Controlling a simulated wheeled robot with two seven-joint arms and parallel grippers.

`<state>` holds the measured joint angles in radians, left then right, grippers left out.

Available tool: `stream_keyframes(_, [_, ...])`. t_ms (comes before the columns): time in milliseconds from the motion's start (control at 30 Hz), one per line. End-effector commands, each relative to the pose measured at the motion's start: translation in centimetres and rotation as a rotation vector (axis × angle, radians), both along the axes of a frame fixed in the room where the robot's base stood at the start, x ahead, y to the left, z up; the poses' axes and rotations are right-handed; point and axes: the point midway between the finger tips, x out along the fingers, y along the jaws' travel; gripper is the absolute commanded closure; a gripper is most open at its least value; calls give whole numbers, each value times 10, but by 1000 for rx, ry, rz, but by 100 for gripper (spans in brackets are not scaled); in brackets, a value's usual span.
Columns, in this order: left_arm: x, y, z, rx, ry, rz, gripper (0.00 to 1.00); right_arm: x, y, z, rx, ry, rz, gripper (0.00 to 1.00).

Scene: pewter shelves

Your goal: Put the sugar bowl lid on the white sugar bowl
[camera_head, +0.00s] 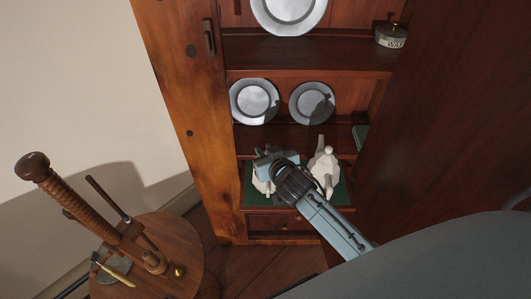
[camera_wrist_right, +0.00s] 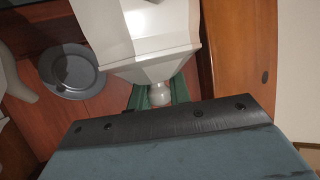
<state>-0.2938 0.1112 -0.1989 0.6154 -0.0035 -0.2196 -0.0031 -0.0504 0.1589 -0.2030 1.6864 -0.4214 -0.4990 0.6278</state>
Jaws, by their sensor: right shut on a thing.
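The white sugar bowl (camera_head: 262,185) stands on the green mat (camera_head: 340,195) on the lower shelf, mostly hidden behind my right gripper (camera_head: 268,160). In the right wrist view, the faceted white bowl (camera_wrist_right: 120,22) fills the top middle. The white sugar bowl lid (camera_wrist_right: 150,68) tapers to a round knob (camera_wrist_right: 160,96) between the green finger pads. My right gripper (camera_wrist_right: 158,97) is shut on that knob. The lid is in line with the bowl and very close to it; I cannot tell whether it is fully seated. My left gripper is not in view.
A white teapot (camera_head: 325,165) stands just right of my right gripper. Two pewter plates (camera_head: 254,101) (camera_head: 312,102) lean on the shelf above. The cabinet's wooden side (camera_head: 185,110) bounds the left. A round wooden stand (camera_head: 155,262) with a spindle is at lower left.

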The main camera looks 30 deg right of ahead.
Motion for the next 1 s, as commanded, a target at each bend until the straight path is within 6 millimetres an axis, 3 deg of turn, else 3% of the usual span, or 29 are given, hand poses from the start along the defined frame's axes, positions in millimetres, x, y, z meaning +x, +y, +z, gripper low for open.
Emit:
stream_keyframes(267, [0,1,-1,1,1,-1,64,0,0,-1,1,-2,0,100])
stream_keyframes(300, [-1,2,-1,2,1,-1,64,0,0,-1,0,-2,0,79])
stream_keyframes(467, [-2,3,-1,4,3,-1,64,0,0,-1,0,-1,0,59])
stream_keyframes(800, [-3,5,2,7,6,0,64,0,0,3,0,-2,0,59])
stream_keyframes(1000, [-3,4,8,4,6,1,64,-27,2,12,2,1,-1,59])
